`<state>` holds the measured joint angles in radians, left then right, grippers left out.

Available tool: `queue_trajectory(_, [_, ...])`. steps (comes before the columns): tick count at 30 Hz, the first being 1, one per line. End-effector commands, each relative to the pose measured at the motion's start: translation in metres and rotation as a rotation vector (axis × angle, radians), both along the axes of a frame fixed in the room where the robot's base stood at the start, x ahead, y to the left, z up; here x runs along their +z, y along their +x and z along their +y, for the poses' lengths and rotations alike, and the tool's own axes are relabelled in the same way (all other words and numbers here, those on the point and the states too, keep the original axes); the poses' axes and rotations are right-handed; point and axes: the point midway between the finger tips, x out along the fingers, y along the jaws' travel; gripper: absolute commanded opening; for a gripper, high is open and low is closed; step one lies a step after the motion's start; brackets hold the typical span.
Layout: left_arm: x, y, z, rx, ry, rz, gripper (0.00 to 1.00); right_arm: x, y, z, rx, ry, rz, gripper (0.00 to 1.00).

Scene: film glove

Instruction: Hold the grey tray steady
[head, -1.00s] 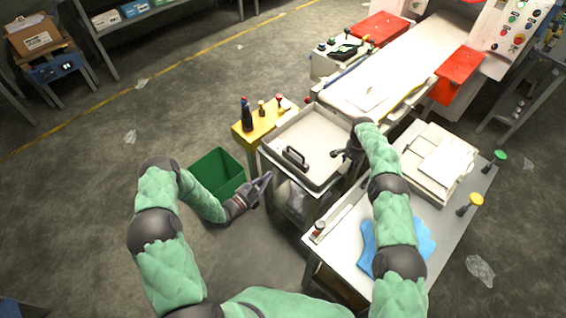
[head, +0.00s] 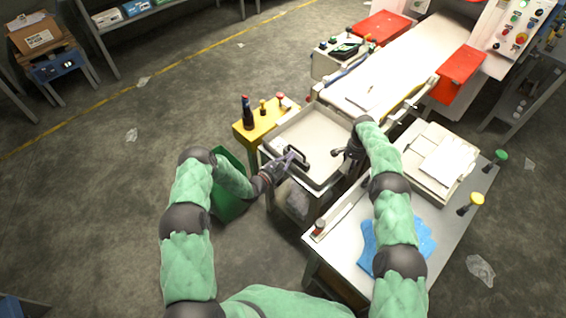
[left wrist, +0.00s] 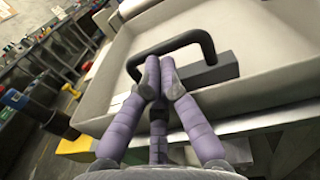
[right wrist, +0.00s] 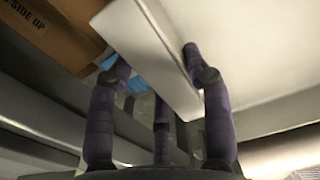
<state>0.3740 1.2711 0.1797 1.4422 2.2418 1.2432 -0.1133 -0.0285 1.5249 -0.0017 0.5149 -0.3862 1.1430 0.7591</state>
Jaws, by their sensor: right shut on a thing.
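The grey tray (head: 318,122) is a shallow open box on a stand, and it appears level. A black bar handle on a dark block (head: 297,157) sits at its near left side; it shows large in the left wrist view (left wrist: 205,72). My left gripper (head: 287,160) is at this handle, its fingertips together in front of the bar; whether they touch it is unclear. My right gripper (head: 341,153) is at the tray's right side. In the right wrist view its fingers (right wrist: 158,75) straddle the pale tray wall (right wrist: 150,45), shut on it.
A yellow stand (head: 250,131) with bottles is left of the tray; a green bin (head: 229,203) is below my left forearm. A worktable (head: 345,250) with a blue cloth (head: 372,255) lies at right. A white machine bed (head: 400,65) is behind. Floor at left is open.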

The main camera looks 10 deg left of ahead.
Motion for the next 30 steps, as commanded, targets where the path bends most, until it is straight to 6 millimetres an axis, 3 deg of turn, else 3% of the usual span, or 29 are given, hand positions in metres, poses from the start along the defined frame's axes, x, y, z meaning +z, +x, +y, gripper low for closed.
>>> queue_trajectory(15, [0.0, 0.007, -0.004, 0.0, 0.001, 0.0, 0.0, -0.006, -0.004, 0.0, 0.002, -0.002, 0.01, 0.0])
queue_trajectory(24, [0.0, 0.026, -0.016, -0.002, 0.0, -0.002, 0.0, -0.005, -0.004, 0.0, 0.002, -0.002, 0.01, 0.0])
queue_trajectory(30, [-0.001, 0.027, -0.016, -0.002, 0.0, 0.0, 0.0, -0.005, -0.004, 0.001, 0.004, -0.001, 0.011, 0.0])
